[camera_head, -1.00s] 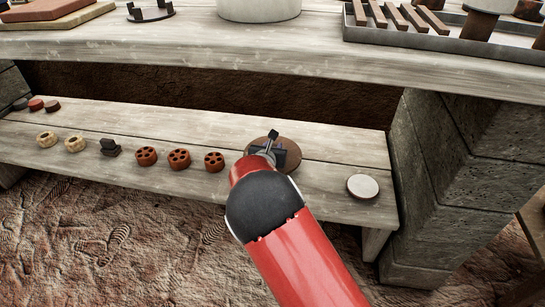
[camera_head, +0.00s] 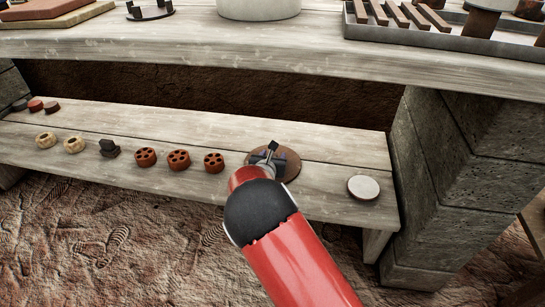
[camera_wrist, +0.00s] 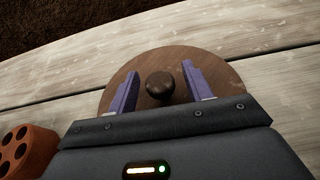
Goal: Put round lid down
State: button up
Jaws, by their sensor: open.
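The round lid (camera_head: 289,166) is a brown disc lying flat on the lower wooden bench (camera_head: 325,152). In the wrist view the lid (camera_wrist: 206,75) has a dark round knob (camera_wrist: 160,86) at its middle. My gripper (camera_wrist: 159,72) is open, with its two purple fingers on either side of the knob and a gap on both sides. In the head view my gripper (camera_head: 270,152) is over the lid, and my arm hides the lid's near part.
Brown holed discs (camera_head: 179,160) stand in a row left of the lid; one (camera_wrist: 24,150) shows close by in the wrist view. A pale-topped round piece (camera_head: 363,187) lies to the right. The upper shelf (camera_head: 300,58) overhangs behind, and a block pillar (camera_head: 440,170) stands right.

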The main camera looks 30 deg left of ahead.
jog(key=shift+r, duration=0.1)
jog(key=shift+s+r, duration=0.15)
jog(key=shift+s, duration=0.15)
jog(key=p+v, duration=0.1)
jog(key=v, duration=1)
jog(key=shift+r, duration=0.1)
jog(key=shift+s+d, duration=0.1)
jog(key=shift+s, duration=0.1)
